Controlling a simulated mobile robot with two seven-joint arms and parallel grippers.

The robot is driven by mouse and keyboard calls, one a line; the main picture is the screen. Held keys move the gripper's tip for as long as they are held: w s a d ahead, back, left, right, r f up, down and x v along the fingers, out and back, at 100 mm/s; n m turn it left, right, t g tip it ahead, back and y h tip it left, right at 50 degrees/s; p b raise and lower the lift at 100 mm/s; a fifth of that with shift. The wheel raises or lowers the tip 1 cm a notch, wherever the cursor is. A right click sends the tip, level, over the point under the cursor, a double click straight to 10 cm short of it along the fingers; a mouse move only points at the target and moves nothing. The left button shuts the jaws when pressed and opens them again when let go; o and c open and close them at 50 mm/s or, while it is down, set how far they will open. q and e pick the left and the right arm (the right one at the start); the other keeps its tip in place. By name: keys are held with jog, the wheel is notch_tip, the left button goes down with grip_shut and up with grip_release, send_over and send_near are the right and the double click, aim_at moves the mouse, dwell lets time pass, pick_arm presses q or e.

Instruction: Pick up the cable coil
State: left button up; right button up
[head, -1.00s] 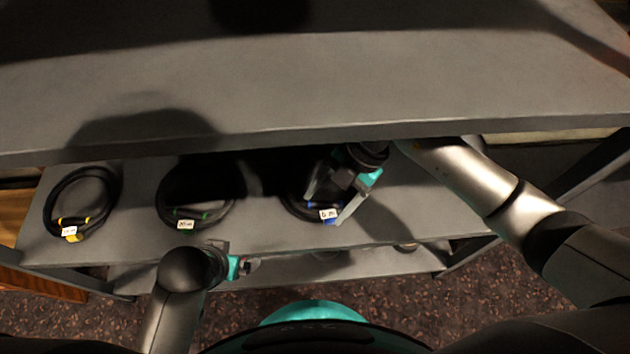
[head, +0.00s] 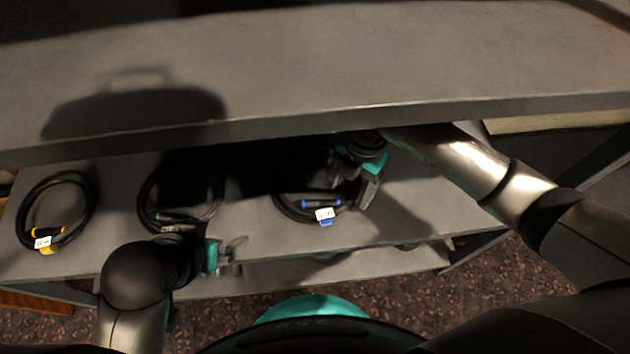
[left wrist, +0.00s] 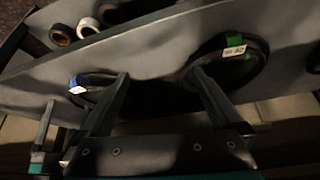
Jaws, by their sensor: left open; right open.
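Three black cable coils lie on the shelf under the desk top. One has yellow bands (head: 61,176), one has green marks (head: 146,208) and one has blue bands (head: 290,211); each has a white label. My right gripper (head: 359,196) is open and empty beside the right edge of the blue-marked coil. My left gripper (head: 236,256) is open and empty in front of the shelf edge, right of the green-marked coil. In the left wrist view, the green-marked coil (left wrist: 267,62) and blue-marked coil (left wrist: 103,78) show beyond its open fingers.
The grey desk top (head: 330,70) overhangs the shelf and shades its back, hiding parts of the coils. A lower shelf (head: 340,266) runs below. Rolls of tape (left wrist: 60,35) show in the left wrist view. Bare shelf lies to the right of my right gripper.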

aim_at(346, 197)
pick_arm(q)
jog(key=w+d+t, duration=0.1)
jog(key=w+d+f+h+b, duration=0.1)
jog(key=shift+w+d+t, duration=0.15)
jog(key=shift+d+t, duration=0.15)
jog(key=shift+t, duration=0.1)
pick_arm(e)
jog(key=shift+a+f, duration=0.1)
jog(key=shift+f, duration=0.7)
pick_arm(q)
jog(key=shift+w+d+f+t+h+b, duration=0.1)
jog(key=shift+w+d+t+h+b, duration=0.2)
jog(key=shift+w+d+t, duration=0.25)
pick_arm(e)
jog(key=shift+f, duration=0.5)
pick_arm(q)
jog(key=shift+w+d+t+h+b, duration=0.3)
jog(key=shift+w+d+t+h, duration=0.1)
jog(key=shift+d+t, duration=0.35)
pick_arm(e)
jog(key=shift+f, duration=0.45)
grip_shut()
jog(key=shift+a+r, duration=0.1)
